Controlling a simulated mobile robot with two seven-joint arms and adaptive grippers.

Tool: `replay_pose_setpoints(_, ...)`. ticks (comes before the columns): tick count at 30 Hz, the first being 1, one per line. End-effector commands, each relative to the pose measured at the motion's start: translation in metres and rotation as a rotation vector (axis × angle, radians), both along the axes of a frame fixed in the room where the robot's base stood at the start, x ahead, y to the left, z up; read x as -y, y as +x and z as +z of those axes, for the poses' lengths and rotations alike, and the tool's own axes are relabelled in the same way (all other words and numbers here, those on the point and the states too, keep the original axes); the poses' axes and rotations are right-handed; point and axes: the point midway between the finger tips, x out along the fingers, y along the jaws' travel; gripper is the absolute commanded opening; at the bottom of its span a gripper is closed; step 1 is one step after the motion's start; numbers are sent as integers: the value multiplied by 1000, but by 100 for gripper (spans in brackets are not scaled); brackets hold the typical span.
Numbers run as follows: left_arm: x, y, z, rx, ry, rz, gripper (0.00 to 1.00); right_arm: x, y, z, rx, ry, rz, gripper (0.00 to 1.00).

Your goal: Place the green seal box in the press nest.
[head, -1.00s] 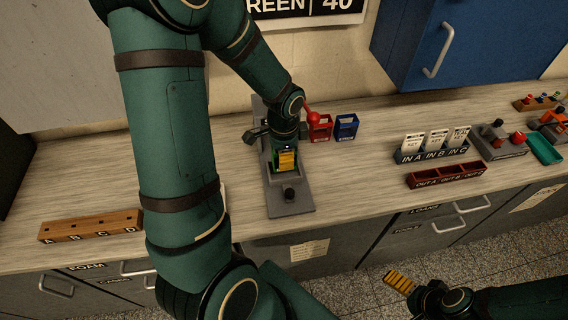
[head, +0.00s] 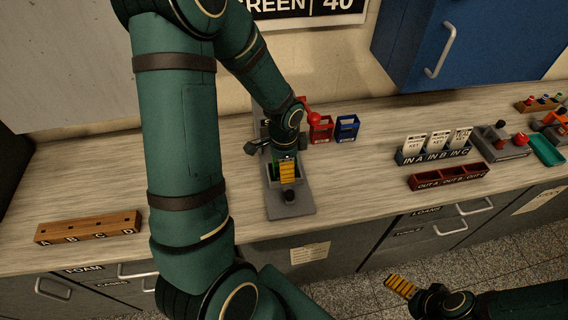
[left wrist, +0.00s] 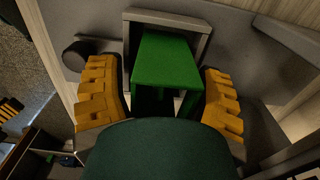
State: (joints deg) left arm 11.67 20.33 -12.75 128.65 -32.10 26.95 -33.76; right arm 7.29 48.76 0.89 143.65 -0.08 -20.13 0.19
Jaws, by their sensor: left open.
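The green seal box (left wrist: 165,60) sits within the grey square frame of the press nest (left wrist: 140,14) in the left wrist view. Its far end lies close to the frame's far wall; whether it rests on the nest floor I cannot tell. My left gripper (left wrist: 160,74) is open, with one yellow finger on each side of the box and a visible gap to it. In the head view my left gripper (head: 287,170) is over the press, and its arm and finger hide most of the box. My right gripper (head: 401,285) is low at the front, over the floor.
The grey press base (head: 292,210) has a black knob (head: 288,196) in front. A red box (head: 321,133) and a blue box (head: 346,128) stand just right of the press. A wooden A-D rack (head: 88,227) is at left. A red OUT tray (head: 447,178) is at right.

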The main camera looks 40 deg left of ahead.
Motion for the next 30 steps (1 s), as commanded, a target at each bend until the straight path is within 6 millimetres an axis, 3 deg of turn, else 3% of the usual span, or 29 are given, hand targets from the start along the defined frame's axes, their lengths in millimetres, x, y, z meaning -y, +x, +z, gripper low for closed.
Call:
replay_pose_setpoints(5,0,0,11,2,1,0,66,0,-1,6,-2,0,1,100)
replay_pose_setpoints(15,0,1,80,5,1,0,66,0,-3,25,-8,1,1,100)
replay_pose_setpoints(21,0,1,111,4,0,0,66,0,-1,32,-3,1,-3,100)
replay_pose_setpoints(30,0,0,124,0,0,-1,66,0,0,34,0,-1,-5,100)
